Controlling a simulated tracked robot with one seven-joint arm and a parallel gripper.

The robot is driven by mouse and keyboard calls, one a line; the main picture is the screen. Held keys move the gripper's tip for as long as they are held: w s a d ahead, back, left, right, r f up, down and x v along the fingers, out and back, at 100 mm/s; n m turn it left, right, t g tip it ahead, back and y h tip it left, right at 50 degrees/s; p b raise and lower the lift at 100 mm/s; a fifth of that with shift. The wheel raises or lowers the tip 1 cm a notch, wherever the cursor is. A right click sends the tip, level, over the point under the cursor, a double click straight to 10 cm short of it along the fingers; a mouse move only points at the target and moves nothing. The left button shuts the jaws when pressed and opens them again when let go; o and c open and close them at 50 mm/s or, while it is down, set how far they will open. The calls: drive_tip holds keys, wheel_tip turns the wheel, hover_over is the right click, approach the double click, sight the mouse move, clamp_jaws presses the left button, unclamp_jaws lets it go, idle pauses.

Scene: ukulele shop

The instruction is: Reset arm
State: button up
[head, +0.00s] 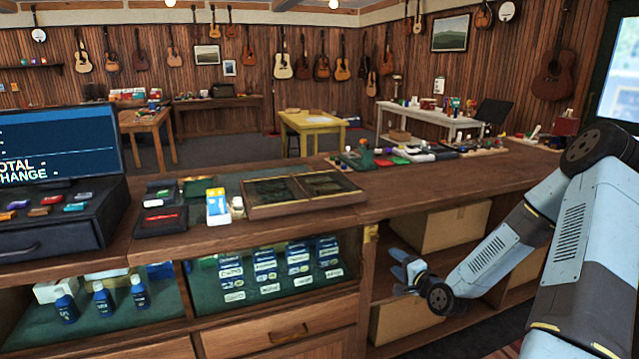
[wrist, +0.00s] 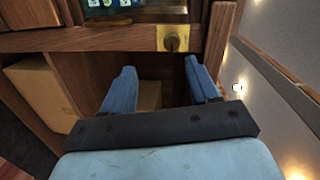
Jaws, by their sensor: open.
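My gripper (head: 401,272) is at the end of my light blue arm, low on the right side of the head view. It is in front of the open shelf part of the wooden counter (head: 420,205), below the countertop. In the wrist view my gripper (wrist: 160,85) shows two blue fingers spread apart with nothing between them. Beyond the fingers are the dark shelf space and a cardboard box, partly hidden by the left finger.
Cardboard boxes (head: 440,229) sit on the counter's shelves close to my gripper. A brass lock plate (wrist: 173,38) is on the counter just above the fingers. The countertop holds a display case (head: 300,205), a register screen (head: 60,143) and small goods.

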drive_tip(key=s+r+n+g+h, duration=0.45)
drive_tip(key=s+r, duration=0.25)
drive_tip(key=r, duration=0.4)
drive_tip(key=s+r+n+g+h, duration=0.3)
drive_tip(key=s+r+n, duration=0.35)
drive_tip(key=r, duration=0.55)
drive_tip(key=s+a+r, duration=0.1)
drive_tip(key=s+r, duration=0.2)
drive_tip(key=s, duration=0.4)
drive_tip(key=s+a+r+g+y, duration=0.1)
drive_tip(key=s+r, duration=0.2)
drive_tip(key=s, duration=0.4)
drive_tip(key=s+a+r+n+g, duration=0.1)
drive_tip(key=s+r, duration=0.3)
drive_tip(key=s, duration=0.3)
drive_tip(key=shift+a, duration=0.2)
drive_tip(key=shift+s+a+r+y, duration=0.1)
drive_tip(key=shift+s+y, duration=0.25)
drive_tip(key=shift+s, duration=0.25)
drive_tip(key=shift+c, duration=0.2)
